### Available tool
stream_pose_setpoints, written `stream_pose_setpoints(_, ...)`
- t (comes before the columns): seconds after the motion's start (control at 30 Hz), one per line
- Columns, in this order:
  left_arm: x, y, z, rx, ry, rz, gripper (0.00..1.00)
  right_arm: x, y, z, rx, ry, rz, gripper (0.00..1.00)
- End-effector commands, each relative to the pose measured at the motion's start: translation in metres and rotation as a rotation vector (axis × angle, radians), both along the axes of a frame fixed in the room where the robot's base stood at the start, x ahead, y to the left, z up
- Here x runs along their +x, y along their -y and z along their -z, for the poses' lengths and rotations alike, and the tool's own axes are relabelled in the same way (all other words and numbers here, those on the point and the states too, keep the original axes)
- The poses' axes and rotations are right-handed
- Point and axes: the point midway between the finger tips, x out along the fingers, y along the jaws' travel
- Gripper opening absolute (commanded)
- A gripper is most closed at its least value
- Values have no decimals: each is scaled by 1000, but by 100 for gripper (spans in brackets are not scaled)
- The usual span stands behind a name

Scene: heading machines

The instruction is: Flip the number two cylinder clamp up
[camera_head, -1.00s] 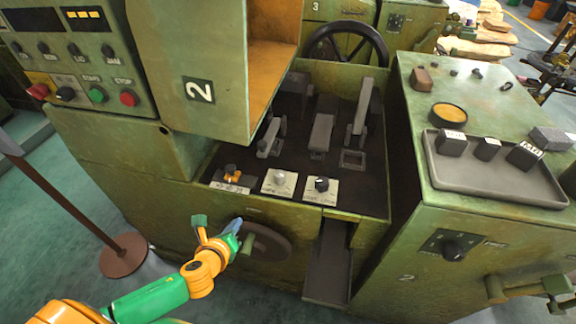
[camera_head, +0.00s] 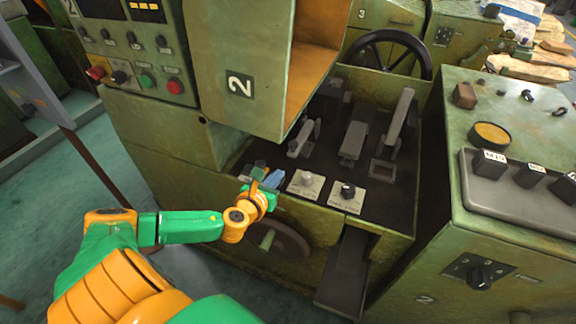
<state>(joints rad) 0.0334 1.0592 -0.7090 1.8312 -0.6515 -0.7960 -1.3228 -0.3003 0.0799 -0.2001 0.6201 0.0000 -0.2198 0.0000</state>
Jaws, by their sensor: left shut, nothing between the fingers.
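The left lever (camera_head: 301,140) lies low near the orange-lined hood. The middle lever (camera_head: 354,141) lies low and slanted. The right lever (camera_head: 399,118) stands raised. I cannot tell from any label which one is the number two clamp. My left gripper (camera_head: 268,178) is shut and empty at the recess's front left edge, left of the two white-plated knobs and apart from the levers. My right gripper is not in view.
White-plated knobs (camera_head: 306,181) sit along the recess's front. The hood (camera_head: 240,50) overhangs the recess at left. A black handwheel (camera_head: 385,45) stands behind. A handwheel (camera_head: 283,243) lies below my left gripper. A cabinet with a tray (camera_head: 471,190) stands at right.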

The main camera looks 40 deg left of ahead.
Motion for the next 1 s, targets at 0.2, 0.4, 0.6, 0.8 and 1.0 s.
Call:
stream_pose_setpoints(0.2,42,-10,17,-2,3,-4,0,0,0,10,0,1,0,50)
stream_pose_setpoints(0.4,65,-16,25,-2,0,-2,0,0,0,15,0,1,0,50)
stream_pose_setpoints(0.6,70,-16,26,-2,0,0,0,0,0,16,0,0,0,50)
stream_pose_setpoints(0.8,70,-16,25,-2,0,0,0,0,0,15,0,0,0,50)
stream_pose_setpoints(1.0,70,-17,1,-1,-1,-1,0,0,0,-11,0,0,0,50)
